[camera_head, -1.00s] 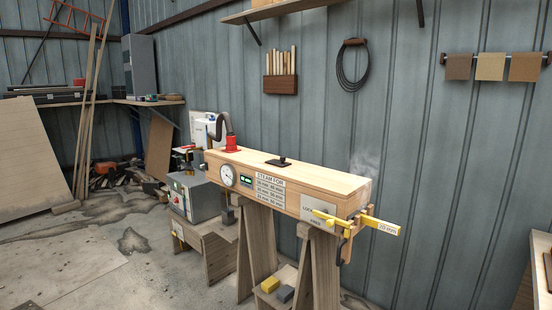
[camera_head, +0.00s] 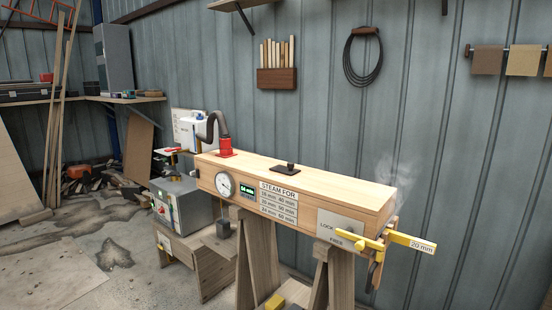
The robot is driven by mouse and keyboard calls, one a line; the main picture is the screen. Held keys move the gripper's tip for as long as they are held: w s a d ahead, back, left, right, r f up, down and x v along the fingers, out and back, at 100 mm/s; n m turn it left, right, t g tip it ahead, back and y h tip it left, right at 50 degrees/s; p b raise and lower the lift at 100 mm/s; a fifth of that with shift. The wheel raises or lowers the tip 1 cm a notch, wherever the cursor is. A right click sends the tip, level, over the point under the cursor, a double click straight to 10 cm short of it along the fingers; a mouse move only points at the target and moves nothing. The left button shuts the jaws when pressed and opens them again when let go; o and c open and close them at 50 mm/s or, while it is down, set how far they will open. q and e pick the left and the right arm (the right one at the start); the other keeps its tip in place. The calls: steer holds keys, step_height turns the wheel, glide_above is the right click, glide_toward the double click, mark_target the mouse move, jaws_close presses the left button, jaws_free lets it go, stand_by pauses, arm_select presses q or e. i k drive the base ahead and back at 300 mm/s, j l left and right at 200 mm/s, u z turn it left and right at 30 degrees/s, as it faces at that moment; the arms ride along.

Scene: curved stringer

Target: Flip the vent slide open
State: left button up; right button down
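The long wooden steam box (camera_head: 310,180) rests on wooden trestles in the middle of the view. A small dark vent slide with a knob (camera_head: 287,168) sits on its top face, near the middle. I cannot tell from here whether it covers an opening. A dial gauge, a green display (camera_head: 247,189) and a "STEAM FOR" chart are on the front face. A yellow lever (camera_head: 360,239) is at the right end, by a plate marked LOCK and FREE. Steam rises at the right end. Neither of my grippers is in view.
A red fitting with a dark hose (camera_head: 225,147) stands on the box's left end. A grey steam generator (camera_head: 181,202) is on a low bench to the left. A yellow strip marked 20 mm (camera_head: 412,242) sticks out at the right end. Floor at left is mostly clear.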

mark_target(290, 170)
steer(key=i+j+z, duration=0.1)
steer(key=i+j, duration=0.5)
steer(key=i+j+z, duration=0.1)
steer(key=i+j, duration=0.45)
steer(key=j, duration=0.15)
steer(key=i+j, duration=0.5)
steer(key=j, duration=0.2)
steer(key=i+l+z, duration=0.05)
